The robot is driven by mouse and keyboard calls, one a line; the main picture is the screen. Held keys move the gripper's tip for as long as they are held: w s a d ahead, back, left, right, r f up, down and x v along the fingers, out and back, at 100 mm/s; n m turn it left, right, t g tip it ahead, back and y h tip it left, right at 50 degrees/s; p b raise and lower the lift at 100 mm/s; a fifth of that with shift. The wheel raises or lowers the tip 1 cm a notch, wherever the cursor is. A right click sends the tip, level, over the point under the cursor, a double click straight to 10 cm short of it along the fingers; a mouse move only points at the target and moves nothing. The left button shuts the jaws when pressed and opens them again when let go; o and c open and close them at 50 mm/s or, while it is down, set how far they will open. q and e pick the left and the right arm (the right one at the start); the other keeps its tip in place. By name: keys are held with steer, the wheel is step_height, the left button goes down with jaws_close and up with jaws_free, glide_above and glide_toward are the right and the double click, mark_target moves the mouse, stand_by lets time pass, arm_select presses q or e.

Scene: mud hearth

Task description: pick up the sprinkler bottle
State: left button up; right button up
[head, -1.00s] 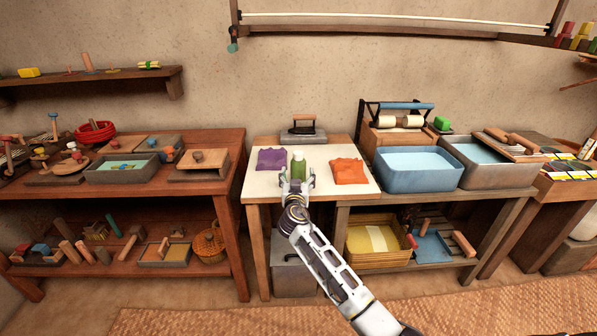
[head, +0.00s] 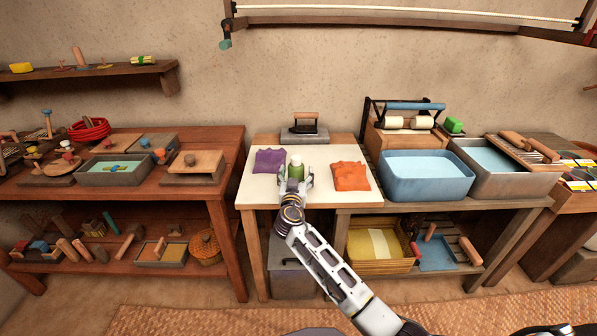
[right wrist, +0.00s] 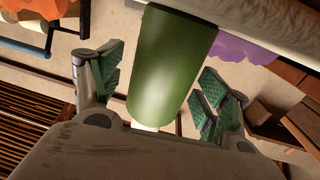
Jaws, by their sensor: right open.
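The sprinkler bottle (head: 296,168) is green with a pale cap and stands upright on the white-topped table (head: 320,188), between a purple cloth and an orange cloth. My right gripper (head: 296,184) is at its near side. In the right wrist view the green bottle (right wrist: 172,65) lies between the two open finger pads of the right gripper (right wrist: 163,92), with a gap on each side. The lower part of the bottle is hidden by the gripper in the head view. My left gripper is not in view.
The purple cloth (head: 269,161) lies left of the bottle and the orange cloth (head: 350,176) right of it. An iron (head: 305,127) stands behind on a grey block. A blue basin (head: 425,178) is to the right.

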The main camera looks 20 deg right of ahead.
steer(key=shift+w, duration=0.2)
steer(key=shift+d, duration=0.1)
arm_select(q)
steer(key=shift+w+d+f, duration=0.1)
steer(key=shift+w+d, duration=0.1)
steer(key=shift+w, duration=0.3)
arm_select(e)
steer(key=shift+c, duration=0.4)
steer(key=shift+c, duration=1.4)
steer(key=c, duration=0.8)
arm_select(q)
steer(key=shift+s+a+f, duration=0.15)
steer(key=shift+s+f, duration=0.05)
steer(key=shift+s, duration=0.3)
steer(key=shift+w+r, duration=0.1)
arm_select(e)
steer(key=shift+r, duration=0.1)
